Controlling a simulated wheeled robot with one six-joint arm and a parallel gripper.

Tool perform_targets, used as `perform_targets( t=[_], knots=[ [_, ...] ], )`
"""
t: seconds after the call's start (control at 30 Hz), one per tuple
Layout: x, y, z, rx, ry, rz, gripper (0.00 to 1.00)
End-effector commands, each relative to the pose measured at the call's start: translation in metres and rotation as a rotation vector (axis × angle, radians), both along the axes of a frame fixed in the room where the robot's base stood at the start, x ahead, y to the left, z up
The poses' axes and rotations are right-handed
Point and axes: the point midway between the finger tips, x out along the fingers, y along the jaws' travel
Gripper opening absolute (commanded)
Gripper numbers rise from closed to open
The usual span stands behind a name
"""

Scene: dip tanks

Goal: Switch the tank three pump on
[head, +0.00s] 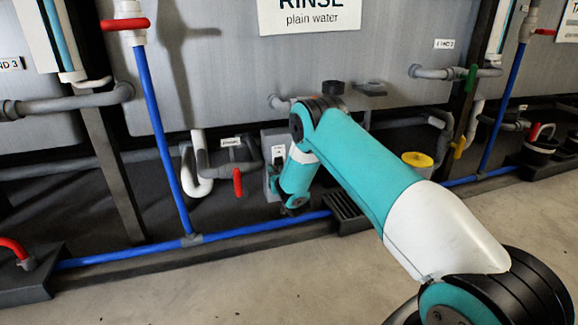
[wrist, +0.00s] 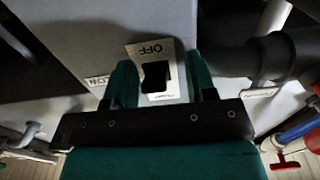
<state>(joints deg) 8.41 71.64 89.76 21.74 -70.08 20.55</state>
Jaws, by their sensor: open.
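A grey switch box (head: 270,142) stands at the foot of the tank marked RINSE, with a pale switch plate (head: 279,153) on its face. Small print at the plate's other end is unreadable. My gripper (wrist: 163,75) is open, with one teal finger on each side of the rocker. Nothing is held. I cannot tell whether the fingers touch the plate. In the head view my arm hides part of the box.
A red-handled valve (head: 237,182) and grey and white pipes are left of the box. A blue pipe (head: 130,256) runs along the floor edge by a grating (head: 348,214). A yellow cap (head: 417,159) is to the right. The front floor (head: 220,290) is clear.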

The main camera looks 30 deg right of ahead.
Motion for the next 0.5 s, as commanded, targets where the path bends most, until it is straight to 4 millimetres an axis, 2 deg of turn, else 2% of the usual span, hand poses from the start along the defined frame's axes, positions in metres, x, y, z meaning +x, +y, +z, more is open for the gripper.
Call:
perform_targets(
  t=[0.23, 0.27, 0.47, 0.5],
  knots=[
    [-0.0019, -0.0087, 0.0002, -0.001, 0.000, -0.010, 0.51],
    [-0.0021, -0.0092, 0.0002, -0.001, 0.000, -0.011, 0.49],
    [-0.0022, -0.0094, 0.0003, 0.000, 0.000, -0.011, 0.03],
    [-0.0022, -0.0093, 0.0003, -0.001, 0.000, -0.011, 0.02]
  ],
)
